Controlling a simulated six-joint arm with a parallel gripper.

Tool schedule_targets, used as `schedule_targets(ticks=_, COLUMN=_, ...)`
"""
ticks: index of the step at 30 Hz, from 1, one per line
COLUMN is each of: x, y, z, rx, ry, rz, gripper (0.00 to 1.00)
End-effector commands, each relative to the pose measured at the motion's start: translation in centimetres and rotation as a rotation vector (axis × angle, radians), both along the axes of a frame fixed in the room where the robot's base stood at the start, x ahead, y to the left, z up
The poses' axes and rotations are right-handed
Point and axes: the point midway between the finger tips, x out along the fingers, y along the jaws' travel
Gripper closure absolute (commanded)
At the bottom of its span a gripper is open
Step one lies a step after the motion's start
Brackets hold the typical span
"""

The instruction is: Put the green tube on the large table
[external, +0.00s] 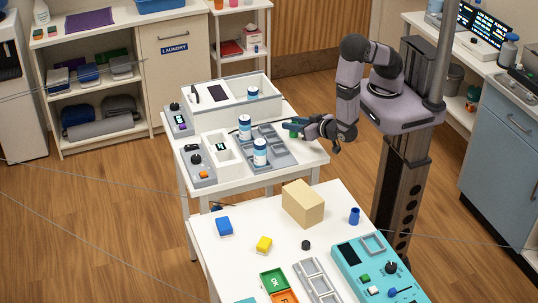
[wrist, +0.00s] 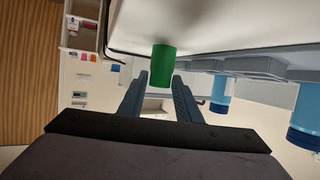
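The green tube (external: 294,133) stands at the right side of the rear white table (external: 312,154), partly hidden by my gripper (external: 297,126). In the wrist view the green tube (wrist: 162,66) shows upside down, between and just beyond the tips of my gripper's two fingers (wrist: 158,82). The fingers are spread apart, with a gap visible on each side of the tube. The front white table (external: 285,240), seemingly the large one, is cut off by the bottom edge of the external view.
Blue-and-white bottles (external: 260,152) stand in a grey tray (external: 283,158) left of the tube. The front table carries a tan box (external: 303,204), a blue tube (external: 354,216), blue and yellow blocks and a teal panel (external: 375,268). Its centre has bare room.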

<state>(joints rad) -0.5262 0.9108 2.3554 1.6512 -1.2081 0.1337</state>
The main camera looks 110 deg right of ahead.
Motion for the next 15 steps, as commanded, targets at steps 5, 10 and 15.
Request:
schedule_targets(ticks=5, x=-1.0, y=2.8, z=0.9, rx=0.002, ry=-0.002, rz=0.005, gripper=0.69)
schedule_targets(ticks=10, x=-2.0, y=5.0, z=1.8, rx=0.003, ry=-0.002, rz=0.004, gripper=0.69)
schedule_targets(ticks=15, x=-2.7, y=6.4, z=2.4, rx=0.001, ry=-0.002, rz=0.002, gripper=0.69)
